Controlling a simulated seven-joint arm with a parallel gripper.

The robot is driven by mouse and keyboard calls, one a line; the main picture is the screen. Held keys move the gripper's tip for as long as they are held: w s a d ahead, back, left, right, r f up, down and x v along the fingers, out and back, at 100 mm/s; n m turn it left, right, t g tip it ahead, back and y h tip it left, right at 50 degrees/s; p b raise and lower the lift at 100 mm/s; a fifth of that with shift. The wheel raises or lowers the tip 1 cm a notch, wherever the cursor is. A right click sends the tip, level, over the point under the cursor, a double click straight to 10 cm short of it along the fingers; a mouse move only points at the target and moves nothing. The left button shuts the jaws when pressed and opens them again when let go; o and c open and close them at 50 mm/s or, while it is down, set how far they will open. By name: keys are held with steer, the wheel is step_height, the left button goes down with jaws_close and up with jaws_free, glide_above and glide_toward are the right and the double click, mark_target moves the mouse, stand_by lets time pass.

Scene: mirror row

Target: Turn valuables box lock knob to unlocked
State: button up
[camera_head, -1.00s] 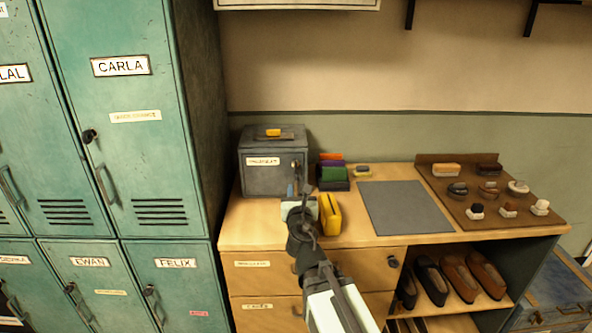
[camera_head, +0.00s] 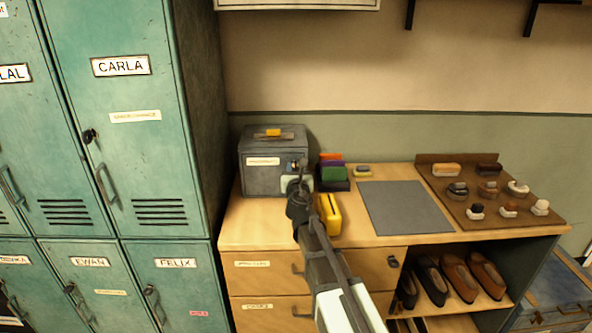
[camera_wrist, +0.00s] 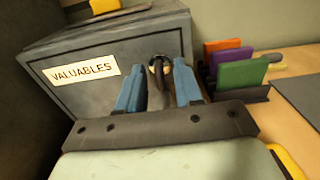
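The grey valuables box (camera_head: 262,182) stands at the left end of the wooden cabinet top, with a "VALUABLES" label on its front. It also shows in the wrist view (camera_wrist: 90,93). Its lock knob (camera_wrist: 157,66) is dark with a pale ring around it, on the right part of the front. My gripper (camera_wrist: 158,92) is right in front of the box, its two blue fingers apart on either side of the knob. In the wrist view no contact with the knob can be made out. In the head view my gripper (camera_head: 298,172) hides most of the knob.
A yellow object (camera_head: 329,214) lies on the cabinet top near my arm. A dark holder (camera_head: 335,184) with coloured cards stands right of the box. A grey mat (camera_head: 404,208) and a brown tray (camera_head: 436,192) with brushes lie further right. Green lockers (camera_head: 130,130) stand at left.

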steer(key=shift+w, duration=0.1)
steer(key=shift+c, duration=0.5)
jaws_close()
steer(key=shift+m, duration=0.3)
steer(key=m, duration=0.3)
steer(key=shift+d+m, duration=0.1)
steer(key=shift+m, duration=0.3)
steer(key=m, duration=0.4)
steer(key=shift+m, duration=0.3)
steer(key=m, duration=0.8)
steer(key=shift+f+m, duration=0.15)
steer(key=shift+m, duration=0.45)
